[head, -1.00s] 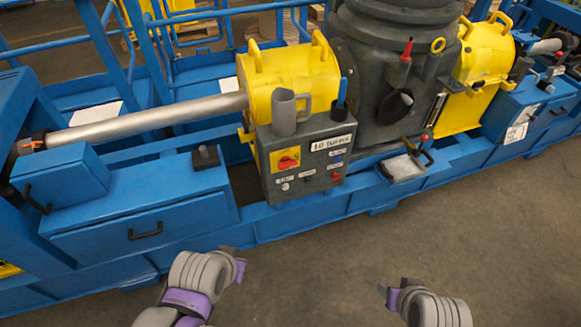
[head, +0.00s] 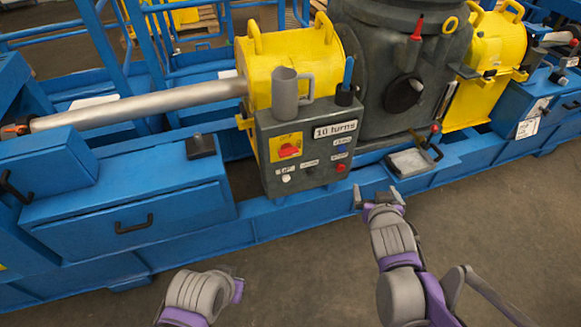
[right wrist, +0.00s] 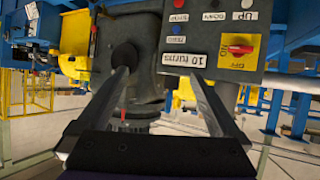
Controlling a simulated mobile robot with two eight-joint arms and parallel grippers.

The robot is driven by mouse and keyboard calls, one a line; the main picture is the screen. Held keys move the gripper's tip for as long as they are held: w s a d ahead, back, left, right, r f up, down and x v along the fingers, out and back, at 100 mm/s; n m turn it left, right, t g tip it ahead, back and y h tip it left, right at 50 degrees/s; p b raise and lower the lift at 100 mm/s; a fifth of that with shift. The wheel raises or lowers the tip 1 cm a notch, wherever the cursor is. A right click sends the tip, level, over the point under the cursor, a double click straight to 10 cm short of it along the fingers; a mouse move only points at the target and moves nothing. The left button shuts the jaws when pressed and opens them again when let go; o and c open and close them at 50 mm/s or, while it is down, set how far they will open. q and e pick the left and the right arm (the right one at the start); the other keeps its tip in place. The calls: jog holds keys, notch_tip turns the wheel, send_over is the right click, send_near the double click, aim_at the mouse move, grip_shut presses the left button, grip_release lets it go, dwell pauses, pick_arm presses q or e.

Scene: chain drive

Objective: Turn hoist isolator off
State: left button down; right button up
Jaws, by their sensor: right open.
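The isolator is a red rotary knob (head: 289,150) on a yellow plate (head: 278,141), on the front of a grey control box (head: 310,165). In the right wrist view, which is upside down, the knob (right wrist: 240,49) shows at the upper right, beyond the fingers. My right gripper (head: 378,196) is open and empty, low and to the right of the box, apart from it. Its two fingers (right wrist: 157,75) show spread in the right wrist view. My left gripper (head: 238,286) is at the bottom, below and left of the box; its finger opening is unclear.
The box carries a "10 turns" label (head: 335,129), a red button (head: 341,168) and a white button (head: 286,178). A grey mug (head: 285,95) and a blue-handled tool (head: 347,75) stand on top. The floor in front is clear.

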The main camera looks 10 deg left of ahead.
jog(key=w+a+f+n+t+y+b, duration=0.2)
jog(key=w+a+f+y+b, duration=0.15)
jog(key=w+a+f, duration=0.35)
jog(key=n+t+y+b, duration=0.1)
jog(key=n+y+b, duration=0.2)
jog(key=y+b, duration=0.2)
send_near(290, 155)
jog(key=x, duration=0.9)
jog(key=shift+w+a, duration=0.2)
jog(key=shift+w, duration=0.1)
pick_arm(q)
notch_tip(290, 155, down, 12)
jog(key=shift+w+f, duration=0.2)
jog(key=shift+w, duration=0.15)
pick_arm(e)
jog(key=c, duration=1.1)
jog(key=shift+o, duration=0.2)
